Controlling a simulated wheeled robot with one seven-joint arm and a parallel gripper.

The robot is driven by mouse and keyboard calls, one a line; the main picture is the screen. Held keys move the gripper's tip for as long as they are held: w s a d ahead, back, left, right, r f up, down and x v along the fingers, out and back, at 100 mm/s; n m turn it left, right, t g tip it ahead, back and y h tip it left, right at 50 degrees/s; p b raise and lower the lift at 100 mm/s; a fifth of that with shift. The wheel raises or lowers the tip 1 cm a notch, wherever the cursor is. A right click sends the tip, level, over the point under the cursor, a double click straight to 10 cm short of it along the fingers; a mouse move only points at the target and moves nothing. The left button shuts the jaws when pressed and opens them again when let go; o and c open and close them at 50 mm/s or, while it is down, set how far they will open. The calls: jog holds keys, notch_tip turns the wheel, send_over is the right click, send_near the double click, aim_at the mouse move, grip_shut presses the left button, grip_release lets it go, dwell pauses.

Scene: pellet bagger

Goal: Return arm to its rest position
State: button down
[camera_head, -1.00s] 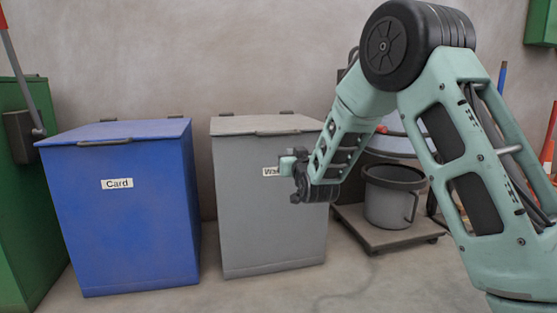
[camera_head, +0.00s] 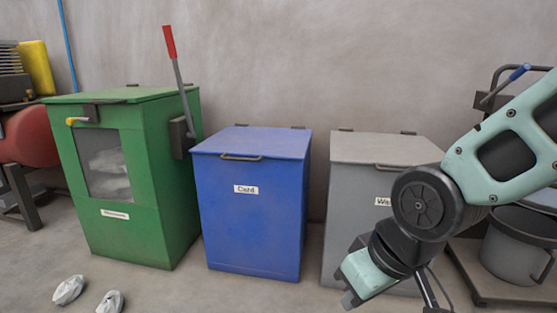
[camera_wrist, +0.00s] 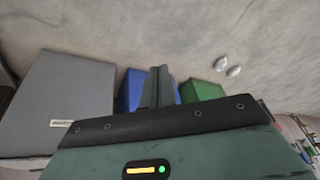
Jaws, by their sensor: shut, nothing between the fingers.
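My arm is bent at the right of the head view, in front of the grey bin (camera_head: 362,153) and partly covering its label. The dark round joint is low, and a pale green part of the arm's end hangs below and left of it; my fingers cannot be made out there. In the wrist view my gripper (camera_wrist: 158,86) shows as dark fingers close together with nothing between them. The grey bin also shows there (camera_wrist: 65,95), at the left, with the blue bin and green box behind the fingers. My gripper looks clear of all of them.
A blue bin (camera_head: 250,220) labelled Card stands centre, beside a green box (camera_head: 155,190) with a window and red-handled lever. Two crumpled white pieces (camera_head: 68,290) lie on the floor at lower left. A grey bucket (camera_head: 515,245) stands on a low trolley at right.

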jog(key=s+d+r+n+g+h+p, duration=0.25)
jog(key=s+r+p, duration=0.2)
jog(key=s, duration=0.75)
notch_tip(320, 180, up, 36)
jog(key=p, duration=3.6)
jog(key=shift+w+d+r+m, duration=0.15)
jog(key=shift+w+r+m, duration=0.1)
jog(key=shift+w+m, duration=0.15)
jog(key=shift+g, duration=0.25)
